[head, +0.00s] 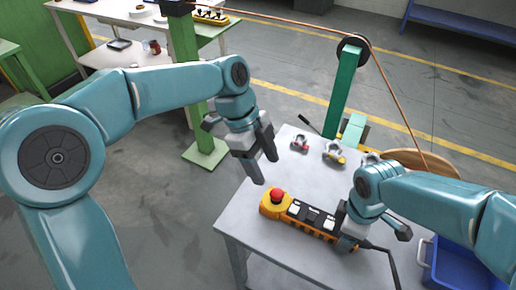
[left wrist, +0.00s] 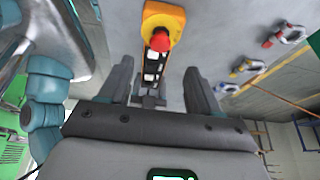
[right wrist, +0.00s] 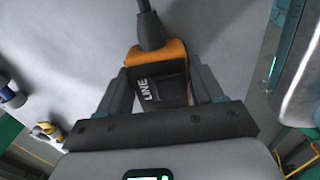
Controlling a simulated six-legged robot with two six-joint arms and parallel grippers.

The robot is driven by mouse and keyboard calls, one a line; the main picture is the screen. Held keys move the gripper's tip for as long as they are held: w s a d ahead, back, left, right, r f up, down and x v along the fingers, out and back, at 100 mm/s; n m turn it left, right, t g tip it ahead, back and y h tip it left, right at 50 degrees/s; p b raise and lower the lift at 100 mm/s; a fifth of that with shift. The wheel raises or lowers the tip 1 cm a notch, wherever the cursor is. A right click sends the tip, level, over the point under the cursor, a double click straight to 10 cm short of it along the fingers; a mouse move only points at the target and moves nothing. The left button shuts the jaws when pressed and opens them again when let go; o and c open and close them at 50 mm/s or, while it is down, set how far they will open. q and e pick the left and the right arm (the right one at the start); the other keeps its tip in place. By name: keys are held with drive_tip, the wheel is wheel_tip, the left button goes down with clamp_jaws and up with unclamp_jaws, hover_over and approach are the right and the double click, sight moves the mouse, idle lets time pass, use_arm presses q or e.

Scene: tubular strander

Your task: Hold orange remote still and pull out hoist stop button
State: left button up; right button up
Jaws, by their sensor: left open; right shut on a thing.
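The orange remote (head: 306,217) lies on the grey table, with a black face and several white buttons. Its red stop button (head: 277,194) is on the left end, and it also shows in the left wrist view (left wrist: 160,42). My right gripper (head: 345,238) is shut on the remote's right end, near the cable. In the right wrist view the remote's end (right wrist: 160,75) sits between the fingers, with "LINE" on it. My left gripper (head: 265,168) is open and empty, above and a little behind the red button. In the left wrist view its fingers (left wrist: 160,85) are apart, with the button beyond them.
A green post with a pulley (head: 353,48) stands behind. A blue bin (head: 455,268) is at the right. The table (head: 240,222) is clear left of the remote.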

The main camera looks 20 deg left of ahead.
use_arm(q)
drive_tip(key=shift+v, duration=2.35)
use_arm(e)
drive_tip(key=o, duration=1.5)
